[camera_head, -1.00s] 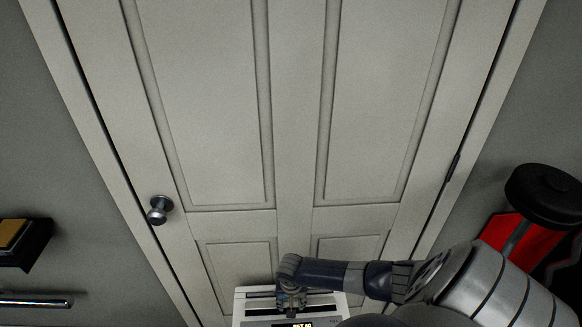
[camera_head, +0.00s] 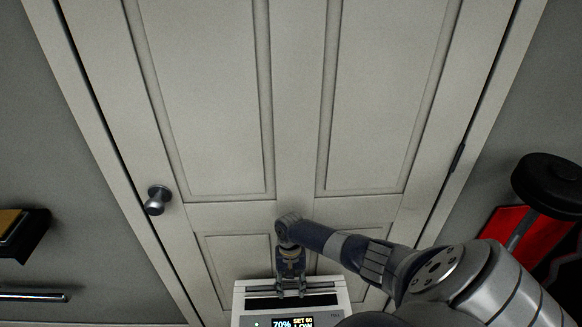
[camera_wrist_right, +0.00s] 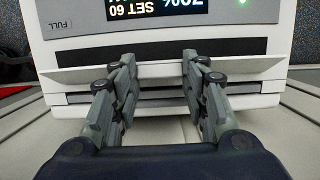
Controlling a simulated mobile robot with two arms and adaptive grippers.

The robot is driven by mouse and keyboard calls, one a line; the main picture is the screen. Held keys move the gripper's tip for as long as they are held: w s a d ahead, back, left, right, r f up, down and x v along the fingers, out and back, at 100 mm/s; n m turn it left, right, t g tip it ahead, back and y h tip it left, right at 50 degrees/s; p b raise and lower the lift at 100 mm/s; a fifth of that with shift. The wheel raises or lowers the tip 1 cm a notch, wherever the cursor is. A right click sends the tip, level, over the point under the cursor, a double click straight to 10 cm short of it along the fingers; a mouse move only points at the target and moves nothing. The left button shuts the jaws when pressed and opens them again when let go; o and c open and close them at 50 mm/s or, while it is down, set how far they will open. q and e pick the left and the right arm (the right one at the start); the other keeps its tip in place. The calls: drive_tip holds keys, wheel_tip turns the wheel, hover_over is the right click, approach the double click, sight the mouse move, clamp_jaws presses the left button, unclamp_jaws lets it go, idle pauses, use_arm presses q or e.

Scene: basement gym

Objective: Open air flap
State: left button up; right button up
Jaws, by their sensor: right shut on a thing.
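A white appliance (camera_head: 242,312) with a lit display (camera_head: 294,322) stands at the bottom middle of the head view. Its air flap (camera_wrist_right: 260,68) is a long pale strip in the right wrist view, standing out over dark slots below the display panel. My right gripper (camera_head: 291,294) reaches down to the appliance top from above in the head view. In the wrist view its two fingers (camera_wrist_right: 158,76) are spaced apart along the flap, with their tips at its edge. The gripper is shut on the flap; the exact contact is partly hidden by the fingers. My left gripper is out of view.
A closed white panelled door (camera_head: 294,120) with a round knob (camera_head: 157,200) fills the background behind the appliance. A black weight (camera_head: 548,184) and a red object (camera_head: 505,228) stand at the right. A dark shelf-like object (camera_head: 24,236) is at the left.

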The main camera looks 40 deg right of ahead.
drive_tip(key=o, duration=1)
drive_tip(key=shift+o, duration=0.2)
drive_tip(key=v, duration=0.7)
drive_tip(key=shift+r, duration=0.2)
drive_tip(key=shift+d, duration=0.1)
